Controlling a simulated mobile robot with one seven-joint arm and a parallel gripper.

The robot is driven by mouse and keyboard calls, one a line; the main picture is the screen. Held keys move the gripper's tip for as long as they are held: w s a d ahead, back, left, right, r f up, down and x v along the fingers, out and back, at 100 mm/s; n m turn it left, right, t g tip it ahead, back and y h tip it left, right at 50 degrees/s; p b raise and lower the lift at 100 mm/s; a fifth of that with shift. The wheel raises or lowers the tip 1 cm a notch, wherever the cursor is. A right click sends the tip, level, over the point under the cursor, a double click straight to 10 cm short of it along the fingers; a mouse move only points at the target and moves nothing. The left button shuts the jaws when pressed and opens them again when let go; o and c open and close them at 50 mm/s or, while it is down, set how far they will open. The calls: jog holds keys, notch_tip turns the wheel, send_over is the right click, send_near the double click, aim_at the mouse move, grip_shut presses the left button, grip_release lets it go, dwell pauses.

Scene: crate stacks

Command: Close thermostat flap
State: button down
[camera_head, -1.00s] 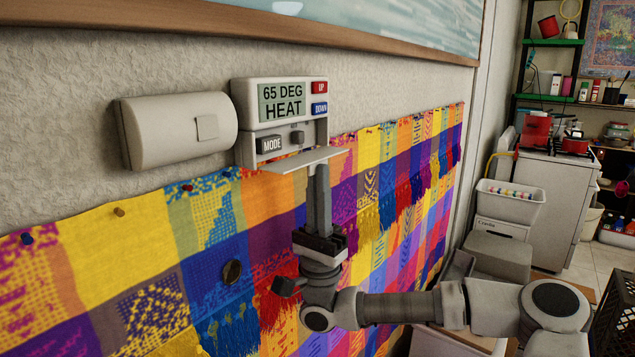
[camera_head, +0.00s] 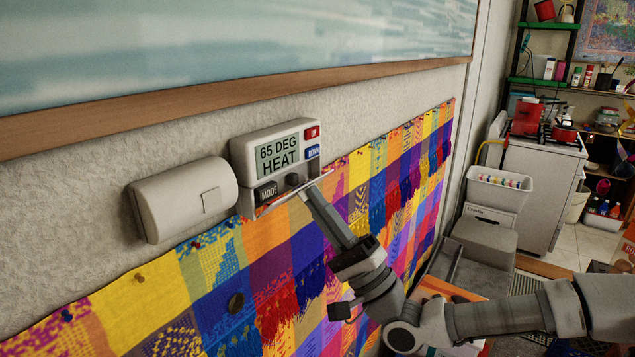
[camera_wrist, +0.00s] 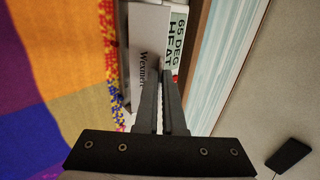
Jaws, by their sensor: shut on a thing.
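The thermostat (camera_head: 275,150) is a white wall box with a display reading "65 DEG HEAT". It also shows in the wrist view (camera_wrist: 178,30), turned on its side. Its white flap (camera_head: 283,199) hangs on the lower edge and looks nearly edge-on in the head view, tilted out from the box and not flush. In the wrist view the flap's printed face (camera_wrist: 143,45) is visible. My gripper (camera_head: 308,192) is shut on the flap's outer edge, coming from below right. Its fingers (camera_wrist: 160,85) hide part of that edge.
A white rounded box (camera_head: 180,200) is on the wall left of the thermostat. A colourful woven cloth (camera_head: 290,260) is pinned below. A wood-framed picture (camera_head: 230,95) hangs above. A white bin (camera_head: 500,190) and shelves (camera_head: 545,80) stand at the right.

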aim_at(312, 184)
notch_tip(312, 184, up, 3)
jog(key=g+h+p, duration=0.1)
jog(key=p, duration=0.3)
jog(key=g+h+p, duration=0.1)
jog(key=h+p, duration=0.1)
jog(key=p, duration=0.2)
jog(key=shift+w+a+f+p, duration=0.15)
jog(key=shift+p, duration=0.25)
jog(key=shift+w+a+r+g+h+p, duration=0.15)
jog(key=shift+a+g+h+p, duration=0.05)
jog(key=shift+g+h+p, duration=0.45)
jog(key=shift+w+a+r+g+h+p, duration=0.1)
jog(key=shift+a+r+g+h+p, duration=0.05)
jog(key=shift+g+h+p, duration=0.5)
jog(key=c, duration=1)
grip_release()
